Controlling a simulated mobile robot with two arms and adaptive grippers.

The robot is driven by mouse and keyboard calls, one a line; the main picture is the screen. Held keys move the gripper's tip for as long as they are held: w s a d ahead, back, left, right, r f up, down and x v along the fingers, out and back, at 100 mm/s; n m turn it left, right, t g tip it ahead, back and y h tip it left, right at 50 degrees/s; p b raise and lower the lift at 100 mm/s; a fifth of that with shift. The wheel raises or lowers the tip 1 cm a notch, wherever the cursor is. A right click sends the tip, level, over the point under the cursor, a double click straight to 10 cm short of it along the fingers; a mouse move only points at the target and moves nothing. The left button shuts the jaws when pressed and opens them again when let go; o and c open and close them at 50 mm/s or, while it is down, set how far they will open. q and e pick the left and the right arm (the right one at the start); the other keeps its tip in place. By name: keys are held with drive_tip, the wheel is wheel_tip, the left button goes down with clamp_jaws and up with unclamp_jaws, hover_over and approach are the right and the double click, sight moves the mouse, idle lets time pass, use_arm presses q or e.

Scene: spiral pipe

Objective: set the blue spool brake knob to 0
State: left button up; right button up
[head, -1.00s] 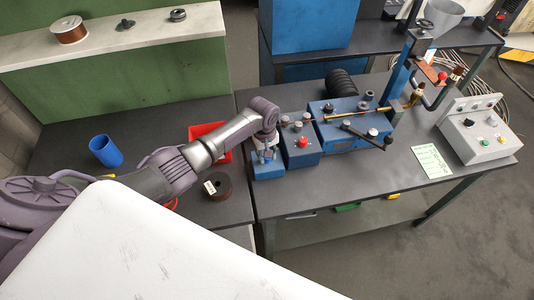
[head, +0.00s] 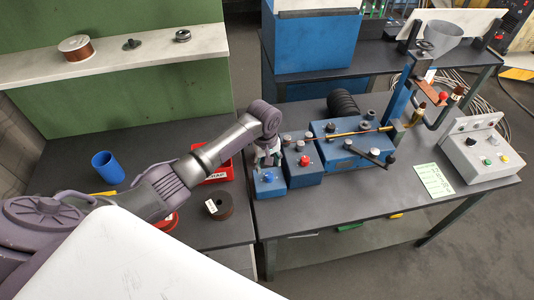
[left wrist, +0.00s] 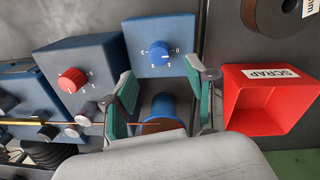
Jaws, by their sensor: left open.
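The blue spool brake knob (head: 269,176) sits on a small blue box (head: 270,188) at the left end of the blue machine. In the left wrist view the knob (left wrist: 160,54) has a short white mark pointing roughly to the picture's right, with small dial marks around it too small to read surely. My left gripper (head: 267,158) is just behind the knob in the head view. My right gripper is not seen.
A red knob (head: 305,160) on a second blue box stands close to the right. A red scrap bin (left wrist: 268,98) is beside the left gripper in the wrist view. A dark ring-shaped coil (head: 219,206) and a blue cup (head: 107,166) are on the left table.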

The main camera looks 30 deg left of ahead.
sight(267, 176)
use_arm(q)
wheel_tip(267, 176, up, 6)
drive_tip(key=shift+s+a+r, duration=0.15)
idle(0.5)
